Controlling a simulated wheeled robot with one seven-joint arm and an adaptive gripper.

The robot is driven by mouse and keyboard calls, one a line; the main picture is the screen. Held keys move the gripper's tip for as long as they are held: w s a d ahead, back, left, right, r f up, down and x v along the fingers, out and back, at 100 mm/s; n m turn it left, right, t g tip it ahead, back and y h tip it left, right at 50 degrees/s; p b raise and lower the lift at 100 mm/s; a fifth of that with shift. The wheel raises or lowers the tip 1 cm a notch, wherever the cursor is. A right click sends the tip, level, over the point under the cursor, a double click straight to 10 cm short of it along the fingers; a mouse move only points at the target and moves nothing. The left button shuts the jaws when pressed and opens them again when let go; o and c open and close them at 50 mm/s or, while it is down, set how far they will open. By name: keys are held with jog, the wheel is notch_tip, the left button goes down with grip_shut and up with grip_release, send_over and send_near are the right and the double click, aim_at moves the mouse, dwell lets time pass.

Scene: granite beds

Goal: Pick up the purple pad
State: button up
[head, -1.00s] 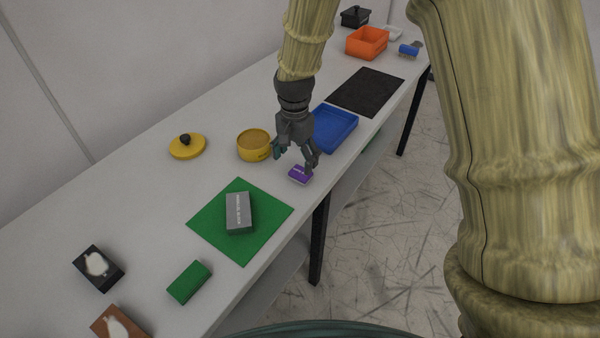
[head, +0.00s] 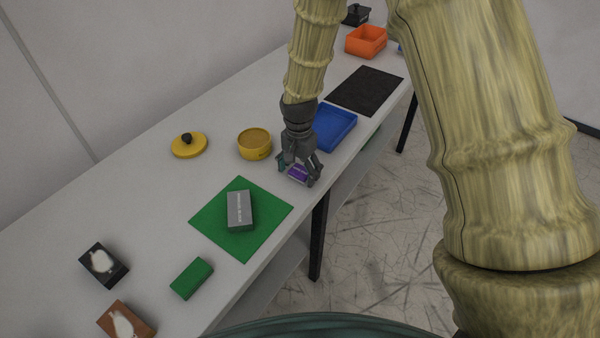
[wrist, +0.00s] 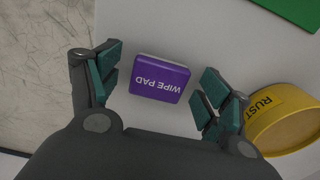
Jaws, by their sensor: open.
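The purple pad (wrist: 158,78), marked "WIPE PAD", lies on the white table near its front edge. It also shows in the head view (head: 297,173), partly hidden by my fingers. My gripper (wrist: 155,85) is open, with its teal-padded fingers on either side of the pad and a visible gap on each side. In the head view my gripper (head: 299,172) is low over the pad, pointing down.
A yellow tin (head: 254,145) marked "RUST" stands close beside my gripper. A blue tray (head: 334,128) lies behind it. A green mat (head: 262,228) with a grey block (head: 239,210) lies in front. The table's edge is close on the right.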

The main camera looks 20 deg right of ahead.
aim_at(299, 172)
jog(key=c, duration=0.9)
jog(key=shift+r, duration=0.1)
jog(key=shift+r+b, duration=0.4)
jog(key=shift+r, duration=0.4)
jog(key=shift+r+b, duration=0.4)
jog(key=shift+r, duration=0.5)
jog(key=s+a+b, duration=0.1)
jog(key=s+a, duration=0.1)
jog(key=s, duration=0.2)
jog(key=s+a+r+b, duration=0.1)
jog(key=s+a, duration=0.2)
jog(key=s, duration=0.2)
jog(key=s+a+b, duration=0.1)
jog(key=s+a, duration=0.2)
jog(key=s, duration=0.2)
jog(key=shift+r, duration=0.25)
jog(key=shift+o, duration=1.2)
jog(key=c, duration=0.3)
